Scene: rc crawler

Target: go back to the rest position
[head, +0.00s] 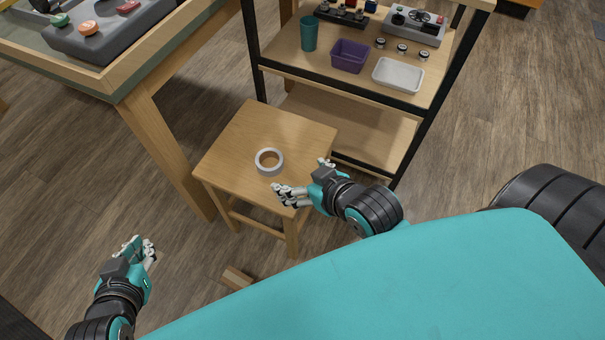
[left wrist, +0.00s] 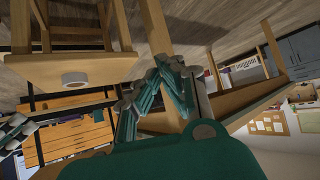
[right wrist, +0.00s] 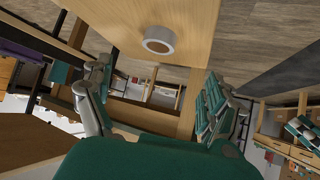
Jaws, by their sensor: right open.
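My right gripper (head: 302,182) is over the front right edge of a wooden stool (head: 240,135) in the head view. It is open and holds nothing; its spread fingers also show in the right wrist view (right wrist: 160,100). A white ring, like a roll of tape (head: 269,161), lies flat on the stool, apart from the gripper. The ring also shows in the right wrist view (right wrist: 159,40). My left gripper (head: 140,250) hangs over the floor at lower left, clear of everything. Its fingers show in the left wrist view (left wrist: 160,90), with nothing seen between them.
A shelf rack (head: 290,62) behind the stool holds a teal cup (head: 309,33), a purple bin (head: 350,56) and a white tray (head: 398,75). A wooden table (head: 150,72) stands at upper left. The floor around my left gripper is free.

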